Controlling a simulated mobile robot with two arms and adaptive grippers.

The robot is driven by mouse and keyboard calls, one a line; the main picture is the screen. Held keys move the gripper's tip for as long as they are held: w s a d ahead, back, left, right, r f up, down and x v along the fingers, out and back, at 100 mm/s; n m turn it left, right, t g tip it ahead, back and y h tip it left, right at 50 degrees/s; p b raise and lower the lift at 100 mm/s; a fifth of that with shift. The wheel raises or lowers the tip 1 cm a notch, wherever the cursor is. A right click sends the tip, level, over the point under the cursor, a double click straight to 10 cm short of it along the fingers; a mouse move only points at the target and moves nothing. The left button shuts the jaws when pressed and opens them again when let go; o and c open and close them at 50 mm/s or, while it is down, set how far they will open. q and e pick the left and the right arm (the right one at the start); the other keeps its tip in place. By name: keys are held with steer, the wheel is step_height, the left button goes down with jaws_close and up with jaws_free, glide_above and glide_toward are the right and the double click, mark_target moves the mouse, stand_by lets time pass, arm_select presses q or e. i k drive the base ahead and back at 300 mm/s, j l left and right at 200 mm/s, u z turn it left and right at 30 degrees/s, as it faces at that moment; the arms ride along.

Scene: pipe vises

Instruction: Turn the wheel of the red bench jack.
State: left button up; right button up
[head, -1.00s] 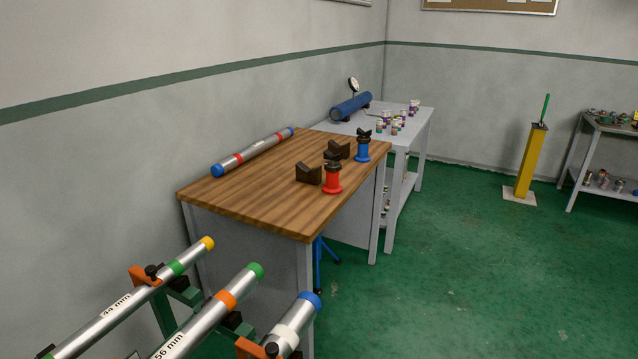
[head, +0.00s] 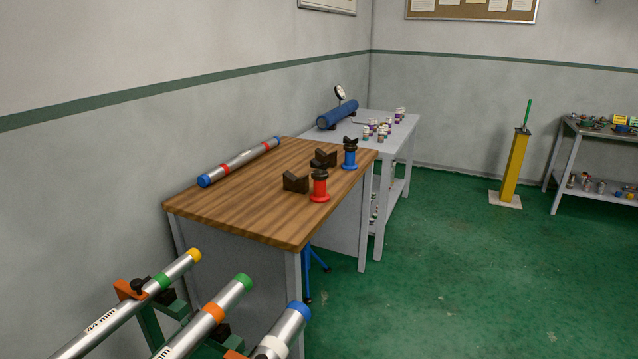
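The red bench jack (head: 319,187) stands upright near the right edge of the wooden workbench (head: 235,217). It has a red base and body with a dark wheel (head: 320,177) around its upper part and a dark head on top. A blue bench jack (head: 349,156) of the same form stands behind it, near the bench's far right corner. Neither of my grippers shows in the head view, and nothing touches the red jack.
Dark V-blocks (head: 295,182) stand beside the jacks. A silver pipe (head: 240,162) lies along the wall side. Labelled pipes (head: 225,305) on a rack fill the front left. A grey table (head: 386,118) stands behind, a yellow post (head: 515,165) right. Green floor is clear right of the bench.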

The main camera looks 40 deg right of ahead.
mark_target(315, 175)
steer(key=k+l, duration=0.1)
steer(key=l, duration=0.25)
steer(key=l+u, duration=0.25)
steer(key=l, duration=1.1)
steer(key=l+u, duration=0.3)
steer(key=l, duration=1)
